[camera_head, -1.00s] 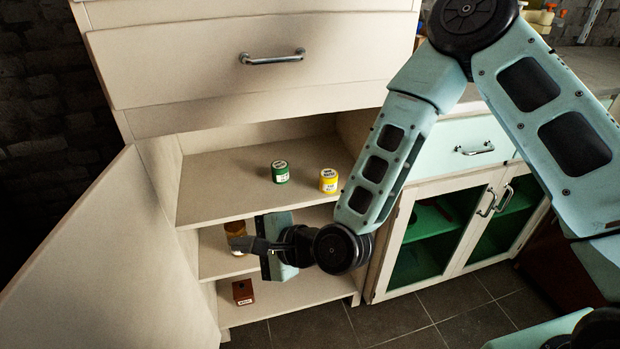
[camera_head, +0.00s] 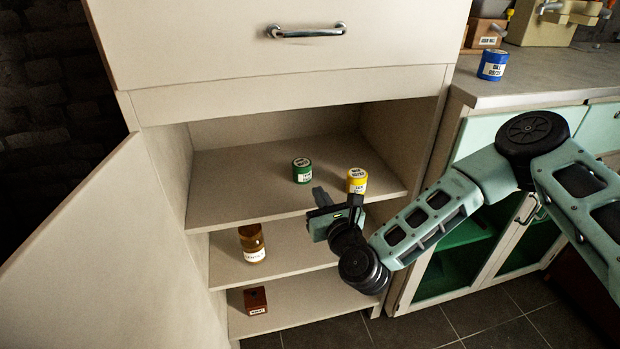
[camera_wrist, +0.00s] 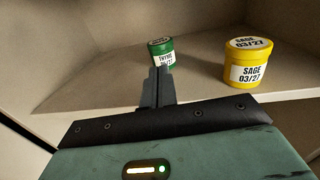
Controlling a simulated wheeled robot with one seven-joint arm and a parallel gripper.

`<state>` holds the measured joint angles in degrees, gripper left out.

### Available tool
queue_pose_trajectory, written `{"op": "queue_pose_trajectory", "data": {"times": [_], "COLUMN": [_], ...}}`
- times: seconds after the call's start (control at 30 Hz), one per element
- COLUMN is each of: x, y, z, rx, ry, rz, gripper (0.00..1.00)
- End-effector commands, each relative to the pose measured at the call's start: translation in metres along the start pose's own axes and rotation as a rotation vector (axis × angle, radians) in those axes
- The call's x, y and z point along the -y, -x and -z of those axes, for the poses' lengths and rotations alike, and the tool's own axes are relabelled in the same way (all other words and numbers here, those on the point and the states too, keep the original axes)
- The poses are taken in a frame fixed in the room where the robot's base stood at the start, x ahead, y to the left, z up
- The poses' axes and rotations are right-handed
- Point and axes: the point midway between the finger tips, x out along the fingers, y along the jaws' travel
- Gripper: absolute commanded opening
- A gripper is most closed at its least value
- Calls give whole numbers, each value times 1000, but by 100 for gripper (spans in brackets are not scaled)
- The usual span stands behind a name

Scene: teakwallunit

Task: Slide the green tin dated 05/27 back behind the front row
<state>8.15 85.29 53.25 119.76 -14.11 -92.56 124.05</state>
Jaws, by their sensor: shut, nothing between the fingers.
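The green tin (camera_head: 302,172) stands upright on the top open shelf of the cupboard. In the wrist view the green tin (camera_wrist: 160,48) has a white label reading THYME; my fingers cover part of its date line. A yellow tin (camera_head: 357,181) stands to its right, a little nearer the front edge; in the wrist view the yellow tin (camera_wrist: 247,63) reads SAGE 03/27. My gripper (camera_head: 318,190) is shut and empty at the shelf's front, below the green tin in the picture. In the wrist view its fingers (camera_wrist: 163,72) point at the green tin; contact cannot be told.
The shelf (camera_head: 235,200) is bare to the left of and behind the tins. An amber jar (camera_head: 251,243) and a brown box (camera_head: 255,300) stand on lower shelves. The open door (camera_head: 110,250) is at left. A blue tin (camera_head: 493,65) stands on the counter.

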Motion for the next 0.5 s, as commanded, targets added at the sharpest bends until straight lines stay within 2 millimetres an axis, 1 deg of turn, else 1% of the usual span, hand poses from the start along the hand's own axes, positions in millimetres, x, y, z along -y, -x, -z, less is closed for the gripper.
{"op": "queue_pose_trajectory", "data": {"times": [0.03, 0.1, 0.23, 0.4, 0.5], "x": [0, 0, 0, 0, 0], "y": [-11, -25, -49, -68, -74], "z": [0, 0, 0, 0, 0], "rx": [3, 2, 1, 0, -1], "ry": [2, 3, 3, 2, 2], "rz": [2, 1, 1, 0, 0], "gripper": [0, 0, 0, 0, 0]}}
